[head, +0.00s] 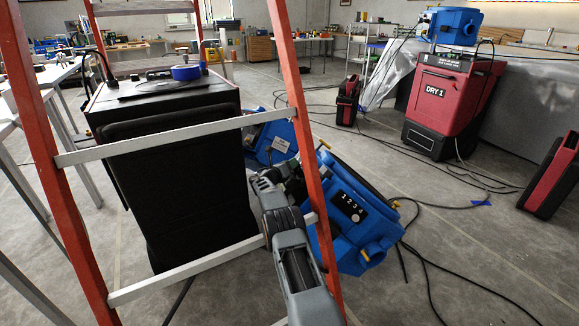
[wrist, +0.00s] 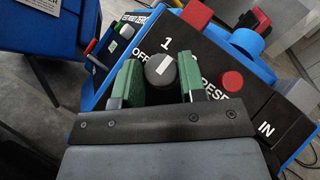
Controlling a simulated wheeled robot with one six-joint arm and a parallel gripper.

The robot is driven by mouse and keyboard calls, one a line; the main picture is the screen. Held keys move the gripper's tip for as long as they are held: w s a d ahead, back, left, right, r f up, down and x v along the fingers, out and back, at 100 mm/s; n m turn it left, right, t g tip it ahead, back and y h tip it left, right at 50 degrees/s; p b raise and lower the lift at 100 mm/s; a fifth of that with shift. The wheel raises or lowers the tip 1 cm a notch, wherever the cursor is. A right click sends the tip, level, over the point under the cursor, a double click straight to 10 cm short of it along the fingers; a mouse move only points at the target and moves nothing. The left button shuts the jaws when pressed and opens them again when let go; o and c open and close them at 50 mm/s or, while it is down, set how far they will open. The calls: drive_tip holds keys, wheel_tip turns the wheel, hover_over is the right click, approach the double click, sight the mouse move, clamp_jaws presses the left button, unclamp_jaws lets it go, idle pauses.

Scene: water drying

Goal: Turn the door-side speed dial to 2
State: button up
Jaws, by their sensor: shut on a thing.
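A dark round dial (wrist: 160,70) with a white pointer mark sits on a black panel in the wrist view. The white mark slants up to the right. In the head view the blue machine (head: 348,225) has a black panel (head: 342,207) with "1 2 3 4". My gripper reaches its left side, partly behind the ladder's red rail; the dial cannot be made out there.
A red ladder (head: 306,130) with pale rungs stands close to my arm. A large black-fronted cabinet (head: 170,180) is behind it. Another blue machine (head: 268,135) stands behind. A red button (wrist: 232,81) is right of the dial. Cables (head: 430,265) lie on the floor at right.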

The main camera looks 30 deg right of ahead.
drive_tip(key=o, duration=0.9)
drive_tip(key=shift+o, duration=0.2)
drive_tip(key=shift+s+a+r+p, duration=0.1)
drive_tip(key=shift+a+p, duration=0.2)
drive_tip(key=shift+a, duration=0.25)
drive_tip(key=p+v, duration=0.4)
drive_tip(key=v, duration=0.8)
drive_tip(key=shift+s+a, duration=0.25)
drive_tip(key=shift+a, duration=0.1)
